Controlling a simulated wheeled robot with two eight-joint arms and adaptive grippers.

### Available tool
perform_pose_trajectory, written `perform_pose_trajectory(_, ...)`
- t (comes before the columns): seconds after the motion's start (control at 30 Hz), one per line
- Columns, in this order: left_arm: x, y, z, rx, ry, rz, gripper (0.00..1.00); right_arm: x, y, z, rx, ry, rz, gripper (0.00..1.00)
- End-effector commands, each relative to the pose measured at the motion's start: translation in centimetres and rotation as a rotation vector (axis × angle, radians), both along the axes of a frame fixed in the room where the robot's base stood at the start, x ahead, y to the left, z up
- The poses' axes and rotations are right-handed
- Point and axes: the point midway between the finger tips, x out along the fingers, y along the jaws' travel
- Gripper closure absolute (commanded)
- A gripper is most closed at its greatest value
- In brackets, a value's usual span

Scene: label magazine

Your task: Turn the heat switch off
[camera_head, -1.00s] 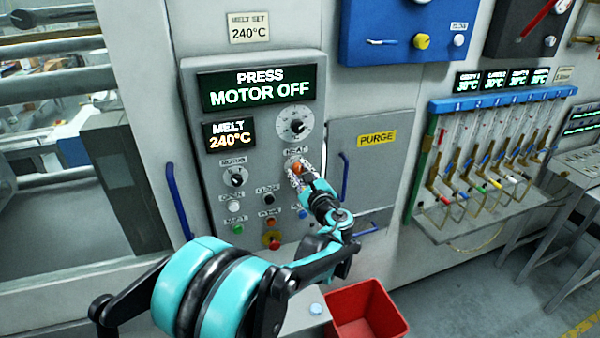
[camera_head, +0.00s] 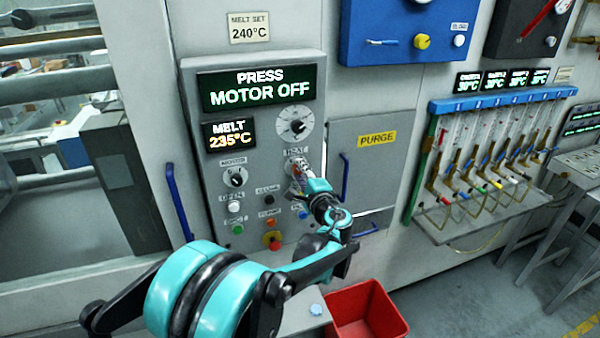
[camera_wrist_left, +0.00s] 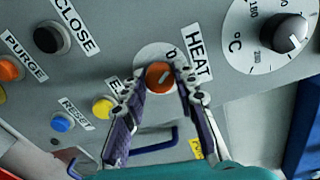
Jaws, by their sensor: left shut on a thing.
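The heat switch (camera_wrist_left: 159,77) is an orange-brown round knob with a pale pointer line, on a white disc beside the HEAT label (camera_wrist_left: 197,57) in the left wrist view. My left gripper (camera_wrist_left: 157,84) is shut on the knob, one finger on each side. In the head view my left gripper (camera_head: 297,176) reaches the panel below the HEAT label and hides most of the knob. The MELT display (camera_head: 229,134) reads 235°C. My right gripper is not in view.
The motor knob (camera_head: 235,177) and several push buttons sit left of and below the gripper. A larger temperature dial (camera_head: 295,126) is above. A blue-handled PURGE door (camera_head: 372,160) is to the right, and a red bin (camera_head: 366,312) stands below.

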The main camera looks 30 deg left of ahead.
Motion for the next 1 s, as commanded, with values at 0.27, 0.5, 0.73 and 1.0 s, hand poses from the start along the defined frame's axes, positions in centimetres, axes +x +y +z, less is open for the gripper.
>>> perform_pose_trajectory(0.27, -0.06, 0.03, -0.07, -0.032, -0.035, 0.002, 1.0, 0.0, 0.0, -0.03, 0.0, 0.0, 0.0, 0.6)
perform_pose_trajectory(0.5, -0.06, 0.03, -0.08, -0.034, -0.037, 0.002, 1.0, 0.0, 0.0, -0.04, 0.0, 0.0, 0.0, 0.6)
perform_pose_trajectory(0.73, -0.05, 0.03, -0.08, -0.033, -0.036, 0.002, 0.51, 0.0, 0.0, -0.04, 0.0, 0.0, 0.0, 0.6)
perform_pose_trajectory(1.0, -0.05, -0.02, -0.03, -0.032, -0.036, 0.0, 0.51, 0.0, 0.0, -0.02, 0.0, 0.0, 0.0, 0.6)
